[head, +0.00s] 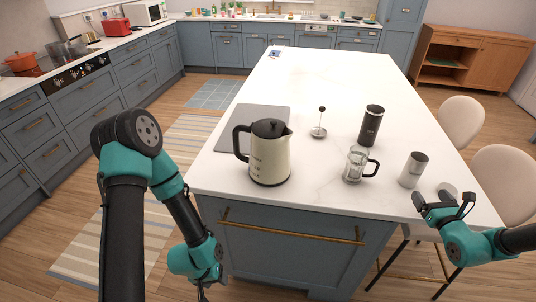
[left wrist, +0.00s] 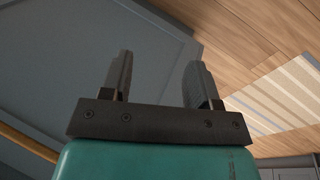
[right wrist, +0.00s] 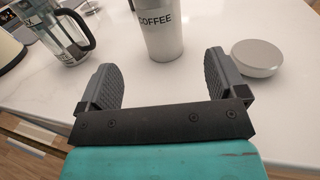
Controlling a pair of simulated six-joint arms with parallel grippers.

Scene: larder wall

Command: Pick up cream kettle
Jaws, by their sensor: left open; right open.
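The cream kettle (head: 270,160) has a black lid and a black handle on its left side. It stands upright near the front of the white island top. Part of it also shows at the left edge of the right wrist view (right wrist: 8,52). My left gripper (head: 203,290) hangs low in front of the island, below the top and left of the kettle. It is open and empty, and its jaws (left wrist: 160,78) face the blue-grey cabinet front and floor. My right gripper (head: 445,198) is open and empty at the front right corner, well right of the kettle.
A glass press (head: 355,165), a coffee canister (head: 413,170) with a round lid (right wrist: 257,58) near it, a black cylinder (head: 371,126) and a plunger (head: 319,124) stand right of the kettle. A grey board (head: 262,118) lies behind it. The island's far part is mostly clear.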

